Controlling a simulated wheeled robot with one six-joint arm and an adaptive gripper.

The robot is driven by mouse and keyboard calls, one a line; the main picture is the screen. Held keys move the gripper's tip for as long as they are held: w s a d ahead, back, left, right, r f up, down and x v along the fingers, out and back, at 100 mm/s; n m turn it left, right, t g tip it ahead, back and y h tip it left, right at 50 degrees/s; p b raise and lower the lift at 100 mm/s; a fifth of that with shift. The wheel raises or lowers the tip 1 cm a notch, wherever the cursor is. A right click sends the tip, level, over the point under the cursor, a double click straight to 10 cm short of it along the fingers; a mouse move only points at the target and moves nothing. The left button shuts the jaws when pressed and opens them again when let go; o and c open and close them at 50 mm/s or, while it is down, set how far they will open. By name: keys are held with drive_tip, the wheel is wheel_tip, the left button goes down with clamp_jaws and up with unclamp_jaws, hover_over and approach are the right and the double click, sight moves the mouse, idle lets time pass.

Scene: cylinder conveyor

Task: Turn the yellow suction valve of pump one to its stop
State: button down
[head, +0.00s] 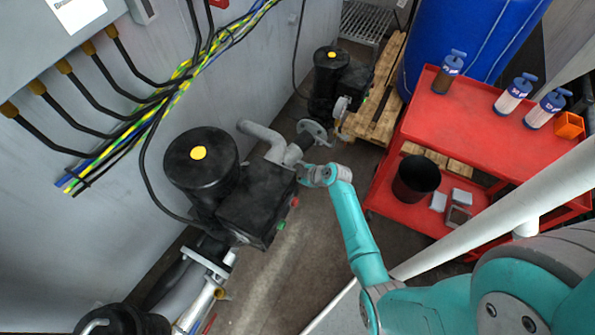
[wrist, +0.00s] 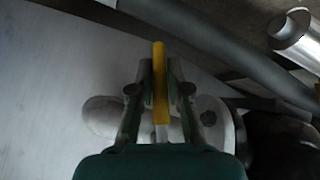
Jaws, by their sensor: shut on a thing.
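The yellow valve handle (wrist: 160,58) stands upright in the middle of the wrist view, a thin bar between my fingers. My gripper (wrist: 160,92) is shut on it, one finger on each side. The handle's upper end sticks out past the fingertips; the fingers hide part of its lower length. In the head view my arm reaches to the right side of the large black pump (head: 245,205) with a yellow dot on top. The gripper's fingers and the yellow handle are hidden there. I cannot read which pump is number one.
A second black pump (head: 328,85) stands farther back beside a wooden pallet (head: 375,115). A red cart (head: 480,125) with bottles stands at right, before a blue drum (head: 465,40). Grey pipes (wrist: 215,55) cross near the gripper. Some floor (head: 290,265) is clear below the arm.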

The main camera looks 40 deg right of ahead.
drive_tip(key=shift+s+a+f+m+g+y, duration=0.15)
drive_tip(key=shift+s+a+m+g+y, duration=0.2)
drive_tip(key=shift+a+y, duration=0.3)
drive_tip(key=shift+s+a+f+m+g+y, duration=0.15)
drive_tip(key=shift+a+m+y, duration=0.3)
drive_tip(key=shift+y, duration=0.4)
drive_tip(key=shift+w, duration=0.1)
drive_tip(key=c, duration=1.1)
unclamp_jaws()
drive_tip(key=shift+r, duration=0.1)
drive_tip(key=shift+v, duration=5.95)
drive_tip(key=shift+a, duration=0.1)
